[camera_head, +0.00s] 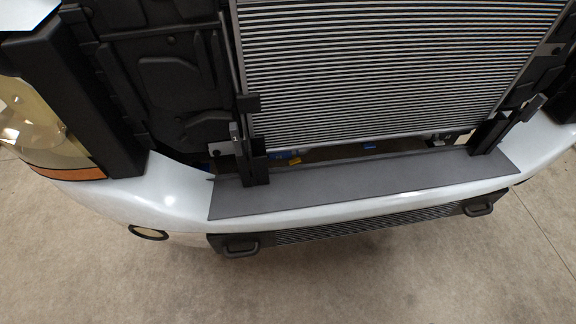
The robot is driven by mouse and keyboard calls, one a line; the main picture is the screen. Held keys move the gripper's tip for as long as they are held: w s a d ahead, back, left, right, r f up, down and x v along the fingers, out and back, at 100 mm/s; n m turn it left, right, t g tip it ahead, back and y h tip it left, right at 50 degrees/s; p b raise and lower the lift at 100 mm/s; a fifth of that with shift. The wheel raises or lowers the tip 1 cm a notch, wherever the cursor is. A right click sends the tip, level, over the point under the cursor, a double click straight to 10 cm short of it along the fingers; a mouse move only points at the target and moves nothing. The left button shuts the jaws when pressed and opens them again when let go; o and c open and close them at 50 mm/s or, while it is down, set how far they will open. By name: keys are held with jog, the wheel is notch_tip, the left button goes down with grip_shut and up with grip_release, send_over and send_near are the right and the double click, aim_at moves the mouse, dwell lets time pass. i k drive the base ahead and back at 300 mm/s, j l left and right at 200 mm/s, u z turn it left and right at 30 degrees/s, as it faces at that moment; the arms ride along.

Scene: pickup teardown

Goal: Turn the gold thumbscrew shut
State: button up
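I cannot make out a gold thumbscrew for certain. A tiny yellow spot (295,161) shows in the dark gap below the radiator, but it is too small to identify. The radiator (390,75) stands upright between black side panels, with its lower edge just above a dark grey shelf (360,188) on the bumper. Black brackets stand at its lower left (254,165) and lower right (490,133), each with a small grey upright piece beside it. My gripper is not in this view.
The white front bumper (175,195) curves across the view, with a black lower grille (360,226) and two hooks. A headlight (35,130) is at the left. Blue parts (284,155) show in the gap below the radiator. The concrete floor (330,285) in front is clear.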

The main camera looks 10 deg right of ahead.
aim_at(294, 160)
jog(key=i+j+u, duration=0.15)
jog(key=u, duration=0.2)
jog(key=i+j+u, duration=0.1)
jog(key=i+u, duration=0.4)
jog(key=u, duration=0.15)
